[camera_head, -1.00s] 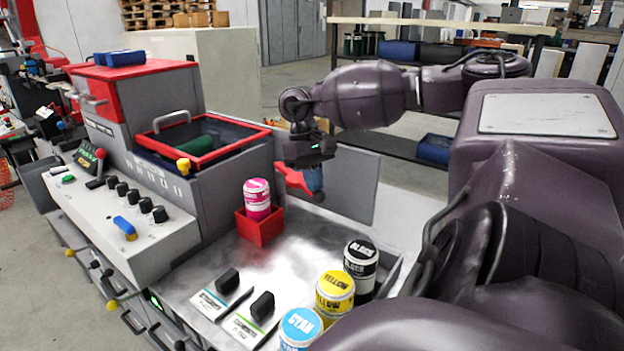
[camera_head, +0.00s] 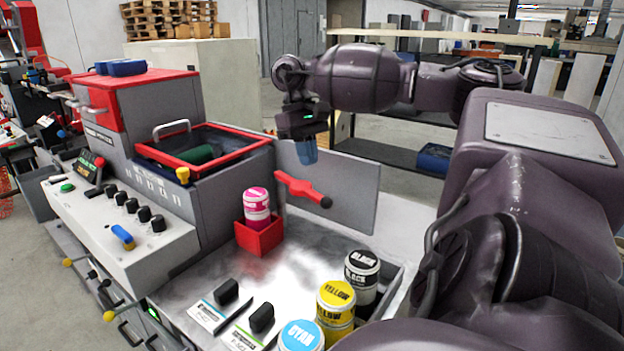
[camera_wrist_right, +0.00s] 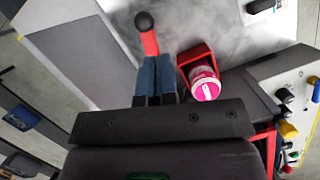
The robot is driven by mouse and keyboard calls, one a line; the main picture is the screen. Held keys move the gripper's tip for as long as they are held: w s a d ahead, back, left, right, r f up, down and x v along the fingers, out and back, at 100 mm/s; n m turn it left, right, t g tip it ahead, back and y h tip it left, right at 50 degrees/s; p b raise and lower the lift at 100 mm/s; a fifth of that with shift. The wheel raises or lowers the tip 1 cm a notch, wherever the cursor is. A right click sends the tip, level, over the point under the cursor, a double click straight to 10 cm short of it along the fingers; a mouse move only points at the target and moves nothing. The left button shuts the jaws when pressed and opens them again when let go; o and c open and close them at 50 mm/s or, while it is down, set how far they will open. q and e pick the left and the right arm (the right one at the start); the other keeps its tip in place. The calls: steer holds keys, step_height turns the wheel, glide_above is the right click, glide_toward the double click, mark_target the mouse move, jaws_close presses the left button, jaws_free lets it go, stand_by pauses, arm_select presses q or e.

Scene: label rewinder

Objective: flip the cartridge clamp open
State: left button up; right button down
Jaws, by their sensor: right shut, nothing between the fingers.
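The cartridge clamp (camera_head: 302,189) is a red lever with a black ball knob, in front of a grey panel. It slants down to the right in the head view, beside the magenta cartridge (camera_head: 257,207), which stands in a red holder (camera_head: 259,238). My right gripper (camera_head: 307,158) is shut and empty, with its blue fingers above the lever and apart from it in the head view. In the right wrist view, the shut fingers (camera_wrist_right: 157,66) point toward the red lever (camera_wrist_right: 149,42) and overlap its near part; contact cannot be told. My left gripper is not in view.
Black (camera_head: 362,270), yellow (camera_head: 336,300) and cyan (camera_head: 301,336) cartridges stand at the front right of the metal deck. Two black-knobbed pieces lie near the front. A red-rimmed bin (camera_head: 205,160) stands left of the clamp. Open deck lies right of the red holder.

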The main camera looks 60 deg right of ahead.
steer(key=shift+v, duration=1.6)
